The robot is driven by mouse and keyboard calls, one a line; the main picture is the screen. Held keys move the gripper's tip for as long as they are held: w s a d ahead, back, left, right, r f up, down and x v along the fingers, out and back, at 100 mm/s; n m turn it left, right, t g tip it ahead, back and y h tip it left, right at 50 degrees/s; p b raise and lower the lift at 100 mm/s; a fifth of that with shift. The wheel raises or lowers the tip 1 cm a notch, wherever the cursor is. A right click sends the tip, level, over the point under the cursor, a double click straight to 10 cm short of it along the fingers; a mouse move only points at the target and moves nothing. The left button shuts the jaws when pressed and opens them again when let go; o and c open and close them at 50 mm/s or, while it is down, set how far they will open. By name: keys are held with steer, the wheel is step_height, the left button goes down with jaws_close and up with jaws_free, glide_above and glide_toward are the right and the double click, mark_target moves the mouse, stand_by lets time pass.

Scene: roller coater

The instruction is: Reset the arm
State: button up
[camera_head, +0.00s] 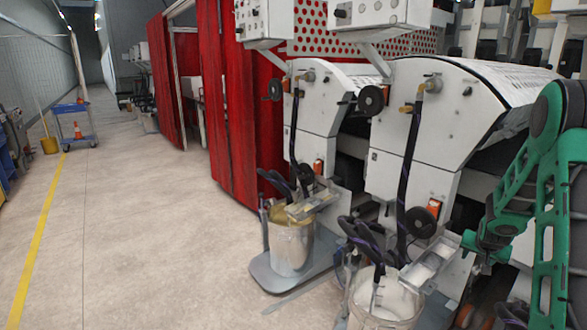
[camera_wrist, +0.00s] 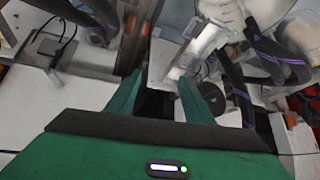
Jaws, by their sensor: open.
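My green arm stands at the right edge of the head view, bent, with its gripper (camera_head: 478,250) low in front of the nearer white machine (camera_head: 425,130). The wrist view shows the two green fingers of my gripper (camera_wrist: 160,92) apart with nothing between them. Beyond them are a pale metal tray or bracket (camera_wrist: 190,50) and dark hoses (camera_wrist: 265,50). In the head view a metal tray (camera_head: 432,262) lies just left of my gripper. I cannot tell whether they touch.
Two metal buckets, one farther (camera_head: 291,245) and one nearer (camera_head: 385,300), stand before the machines with hoses in them. Red curtains (camera_head: 232,110) hang behind. A blue cart (camera_head: 75,125) stands far left. The floor at left (camera_head: 120,240) is clear, with a yellow line.

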steer(key=s+a+r+g, duration=0.2)
steer(key=s+a+r, duration=0.5)
steer(key=s+r, duration=0.25)
steer(key=s+a+r+g+y, duration=0.1)
steer(key=s+a+r, duration=0.1)
steer(key=s+a, duration=0.4)
steer(key=s+a+r+n+g+y, duration=0.1)
steer(key=s+a, duration=0.5)
steer(key=s, duration=0.8)
steer(key=s+a+r+n+g+y, duration=0.1)
steer(key=s+a+r, duration=0.3)
steer(key=s, duration=0.7)
steer(key=shift+a+g+y, duration=0.5)
steer(key=shift+a+y, duration=0.4)
steer(key=shift+a, duration=0.2)
steer(key=shift+w+f, duration=0.25)
steer(key=shift+w, duration=0.3)
